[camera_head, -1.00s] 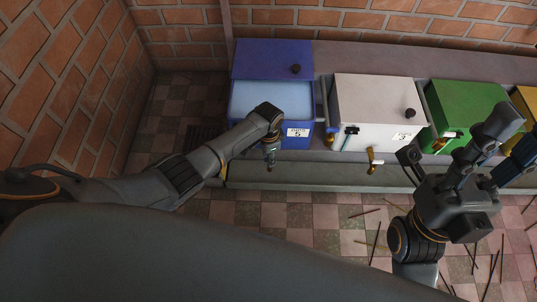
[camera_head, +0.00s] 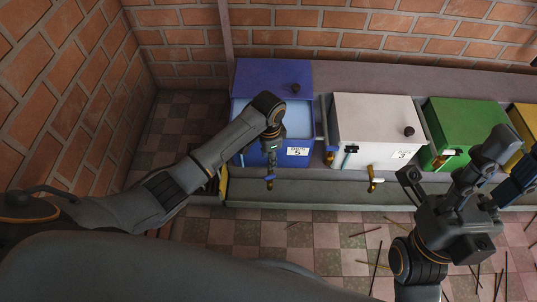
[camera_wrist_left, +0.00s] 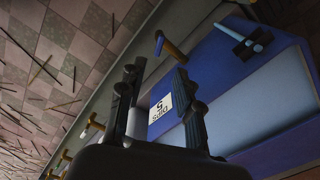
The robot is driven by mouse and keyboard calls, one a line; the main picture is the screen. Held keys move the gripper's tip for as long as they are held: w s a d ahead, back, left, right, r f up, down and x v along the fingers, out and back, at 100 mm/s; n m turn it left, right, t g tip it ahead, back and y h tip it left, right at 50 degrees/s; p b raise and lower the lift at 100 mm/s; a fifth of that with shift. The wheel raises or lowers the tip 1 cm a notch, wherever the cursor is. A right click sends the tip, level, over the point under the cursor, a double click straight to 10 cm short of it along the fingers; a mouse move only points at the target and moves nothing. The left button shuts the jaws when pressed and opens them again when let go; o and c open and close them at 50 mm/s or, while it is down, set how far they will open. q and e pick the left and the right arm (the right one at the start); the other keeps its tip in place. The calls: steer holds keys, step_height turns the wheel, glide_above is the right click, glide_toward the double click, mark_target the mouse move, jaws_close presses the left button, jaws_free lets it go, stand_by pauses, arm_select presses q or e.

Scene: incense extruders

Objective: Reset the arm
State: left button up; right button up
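My left arm reaches in from the left in the head view. My left gripper (camera_head: 271,158) hangs in front of the blue extruder (camera_head: 270,82), above its brass tap with a blue handle (camera_head: 270,181). The left wrist view shows the two dark fingers (camera_wrist_left: 160,100) apart, with nothing clearly held between them. The blue extruder's tap (camera_wrist_left: 170,48) and its white label (camera_wrist_left: 161,108) show beyond the fingers. My right gripper (camera_head: 480,180) is at the right side of the head view; its fingers are hard to make out.
A white extruder (camera_head: 372,115), a green one (camera_head: 460,120) and a yellow one (camera_head: 523,118) stand in a row to the right. A low grey ledge (camera_head: 310,194) runs in front. Thin sticks (camera_head: 377,265) are scattered over the tiled floor. A brick wall (camera_head: 60,80) is at the left.

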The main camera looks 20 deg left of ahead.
arm_select(q)
steer(key=shift+r, duration=0.4)
